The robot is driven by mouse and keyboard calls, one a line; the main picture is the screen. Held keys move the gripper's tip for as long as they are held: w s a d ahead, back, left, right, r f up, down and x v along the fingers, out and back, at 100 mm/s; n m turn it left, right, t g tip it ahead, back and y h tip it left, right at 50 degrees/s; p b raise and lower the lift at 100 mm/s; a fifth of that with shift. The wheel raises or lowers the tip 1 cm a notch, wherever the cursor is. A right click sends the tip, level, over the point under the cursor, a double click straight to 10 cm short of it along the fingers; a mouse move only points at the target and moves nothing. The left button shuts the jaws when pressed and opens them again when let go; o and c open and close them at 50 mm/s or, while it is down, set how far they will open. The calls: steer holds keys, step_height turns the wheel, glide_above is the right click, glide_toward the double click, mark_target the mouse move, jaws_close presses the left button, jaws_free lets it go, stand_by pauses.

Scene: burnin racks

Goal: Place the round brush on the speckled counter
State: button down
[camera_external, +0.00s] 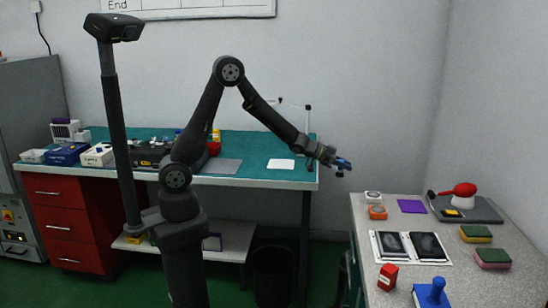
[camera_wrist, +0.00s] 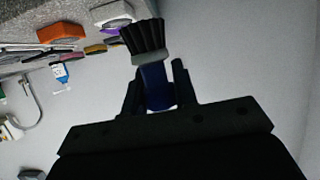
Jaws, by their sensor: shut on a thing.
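The round brush (camera_wrist: 145,50) has black bristles, a grey collar and a blue handle. In the wrist view my gripper (camera_wrist: 157,95) is shut on its blue handle, with the bristles pointing away from the jaws. In the external view my gripper (camera_external: 333,160) holds the brush (camera_external: 343,164) in the air, above and left of the speckled counter's back-left corner. The grey speckled counter (camera_external: 470,285) stands at the right; part of it shows in the wrist view's upper left (camera_wrist: 20,20). The brush is clear of the counter.
The counter holds an orange box (camera_external: 377,212), a purple pad (camera_external: 411,206), a dark tray with a red item (camera_external: 464,190), a white-framed panel (camera_external: 412,247), two sponges, a red box (camera_external: 387,277) and a blue item (camera_external: 432,294). Bare patches lie between them. A green-topped workbench (camera_external: 250,150) is left.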

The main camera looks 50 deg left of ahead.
steer(key=s+d+r+m+g+h, duration=0.15)
steer(key=s+d, duration=0.35)
steer(key=d, duration=0.6)
steer(key=s+d+r+m+g+h, duration=0.1)
steer(key=s+d+r+m, duration=0.1)
steer(key=s+d, duration=0.65)
steer(key=s+d+r+m+g+h, duration=0.1)
steer(key=s+d+r+m+g, duration=0.15)
steer(key=d, duration=1.05)
steer(key=shift+n+t, duration=0.3)
steer(key=shift+n, duration=0.2)
steer(key=shift+w+a+f, duration=0.3)
steer(key=shift+w+f, duration=1.45)
steer(key=shift+f, duration=0.15)
steer(key=shift+w+a+f, duration=0.25)
steer(key=shift+w+f, duration=1.55)
steer(key=shift+f, duration=0.05)
steer(key=shift+w+a+f, duration=0.3)
steer(key=shift+w+f, duration=1.45)
steer(key=shift+f, duration=0.15)
steer(key=shift+f, duration=0.55)
steer(key=c, duration=1.1)
jaws_free()
steer(key=shift+c, duration=0.2)
